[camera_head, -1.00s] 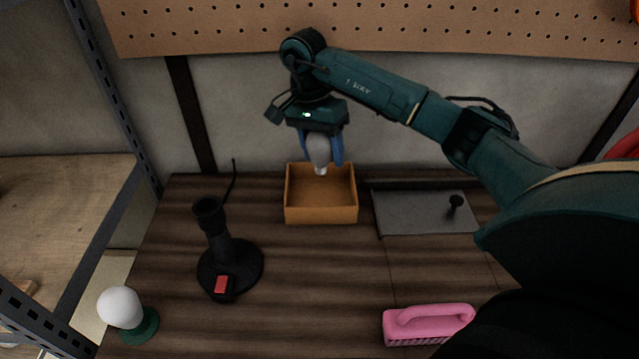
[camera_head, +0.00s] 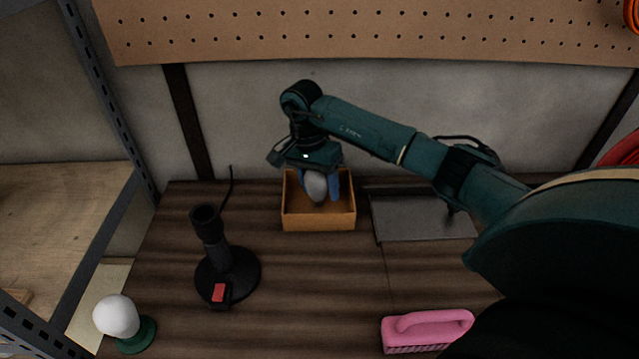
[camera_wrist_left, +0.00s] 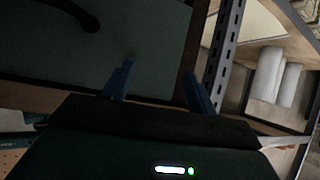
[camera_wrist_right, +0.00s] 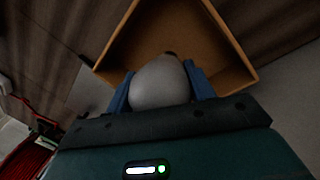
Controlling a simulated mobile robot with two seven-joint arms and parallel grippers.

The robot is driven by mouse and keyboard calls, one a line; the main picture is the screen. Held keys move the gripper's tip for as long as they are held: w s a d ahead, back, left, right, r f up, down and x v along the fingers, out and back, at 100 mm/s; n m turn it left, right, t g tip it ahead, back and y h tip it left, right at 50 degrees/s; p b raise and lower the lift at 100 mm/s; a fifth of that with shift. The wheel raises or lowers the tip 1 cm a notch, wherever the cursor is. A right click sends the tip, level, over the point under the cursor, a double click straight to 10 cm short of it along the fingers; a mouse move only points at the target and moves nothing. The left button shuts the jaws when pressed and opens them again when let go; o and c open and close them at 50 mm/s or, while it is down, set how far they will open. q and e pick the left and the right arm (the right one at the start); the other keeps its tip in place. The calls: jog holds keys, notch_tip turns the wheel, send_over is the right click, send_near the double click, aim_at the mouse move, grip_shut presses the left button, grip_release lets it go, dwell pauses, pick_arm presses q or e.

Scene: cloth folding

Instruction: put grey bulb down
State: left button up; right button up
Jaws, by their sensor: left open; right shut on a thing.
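The grey bulb (camera_head: 315,187) is between the blue fingers of my right gripper (camera_head: 319,192), which is shut on it. The bulb hangs with its narrow end down inside the orange-brown open box (camera_head: 319,223). In the right wrist view the bulb (camera_wrist_right: 160,83) fills the space between the fingers, with the box (camera_wrist_right: 140,40) beyond it. I cannot tell if the bulb touches the box floor. My left gripper (camera_wrist_left: 158,85) shows only in the left wrist view, open and empty.
A black lamp stand (camera_head: 227,272) with a red switch is left of the box. A white bulb (camera_head: 116,315) on a green base is at front left. A pink brush (camera_head: 427,329) is at front right. A grey plate (camera_head: 423,215) lies right of the box. The middle table is clear.

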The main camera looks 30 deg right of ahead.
jog(key=shift+f, duration=0.35)
jog(key=o, duration=1.1)
jog(key=shift+c, duration=0.2)
jog(key=shift+r, duration=0.1)
jog(key=shift+r, duration=0.25)
jog(key=r, duration=0.4)
jog(key=shift+w+a, duration=0.1)
jog(key=shift+w, duration=0.3)
jog(key=r, duration=0.5)
jog(key=w+r, duration=0.1)
jog(key=r, duration=0.1)
jog(key=shift+w+a+r+p, duration=0.1)
jog(key=shift+a+r+p, duration=0.2)
jog(key=shift+r+p, duration=0.05)
jog(key=shift+r, duration=0.3)
jog(key=shift+a, duration=0.1)
